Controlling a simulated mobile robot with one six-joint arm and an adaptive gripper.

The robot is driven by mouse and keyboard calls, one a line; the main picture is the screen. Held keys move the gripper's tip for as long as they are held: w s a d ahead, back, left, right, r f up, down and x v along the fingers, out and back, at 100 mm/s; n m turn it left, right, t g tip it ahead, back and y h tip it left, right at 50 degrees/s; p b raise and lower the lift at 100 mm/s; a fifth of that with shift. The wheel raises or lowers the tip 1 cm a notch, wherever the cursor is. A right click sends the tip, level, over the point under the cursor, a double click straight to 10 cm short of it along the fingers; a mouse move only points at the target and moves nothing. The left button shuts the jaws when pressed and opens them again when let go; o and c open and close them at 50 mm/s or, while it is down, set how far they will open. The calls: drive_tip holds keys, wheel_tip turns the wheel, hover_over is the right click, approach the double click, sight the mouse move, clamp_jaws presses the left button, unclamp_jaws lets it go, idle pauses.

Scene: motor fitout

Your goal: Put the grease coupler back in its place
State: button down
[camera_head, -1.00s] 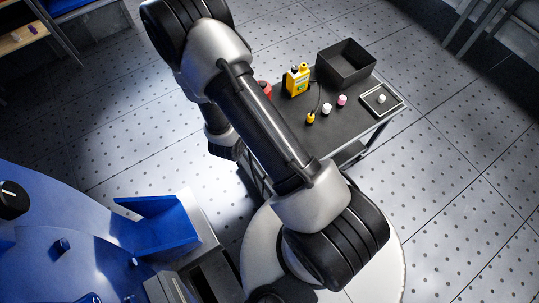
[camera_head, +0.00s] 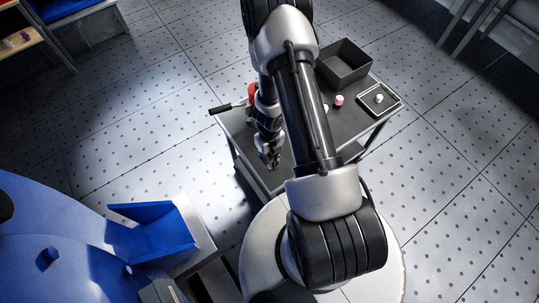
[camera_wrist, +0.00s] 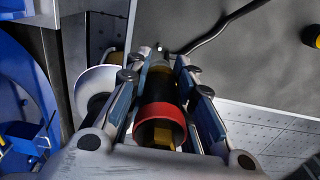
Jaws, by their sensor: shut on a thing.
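The grease coupler (camera_wrist: 160,122), as I take it, is a dark cylinder with a red collar and a brass-yellow inside. My gripper (camera_wrist: 172,75) is shut on it, with a finger on each side, in the wrist view. In the head view my gripper (camera_head: 269,158) points down over the near left part of the dark trolley top; the held piece is too small to make out there. The wrist view does not show clearly whether the coupler's far end touches anything.
The trolley (camera_head: 352,122) bears a black bin (camera_head: 344,62), a small tray (camera_head: 380,99) with a white piece, and a pink-and-white piece (camera_head: 339,100). A red thing (camera_head: 252,92) stands by its left edge. A blue bin (camera_head: 165,228) is at lower left. A black hose (camera_wrist: 215,28) crosses the wrist view.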

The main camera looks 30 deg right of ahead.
drive_tip(key=shift+b, duration=0.35)
drive_tip(key=shift+f+b, duration=0.15)
drive_tip(key=shift+b, duration=0.15)
wheel_tip(320, 180, down, 6)
drive_tip(key=b, duration=0.5)
drive_tip(key=shift+r, duration=0.25)
idle(1.0)
drive_tip(key=shift+f+b, duration=0.3)
drive_tip(key=shift+b, duration=0.2)
idle(4.6)
drive_tip(key=shift+r+p, duration=0.35)
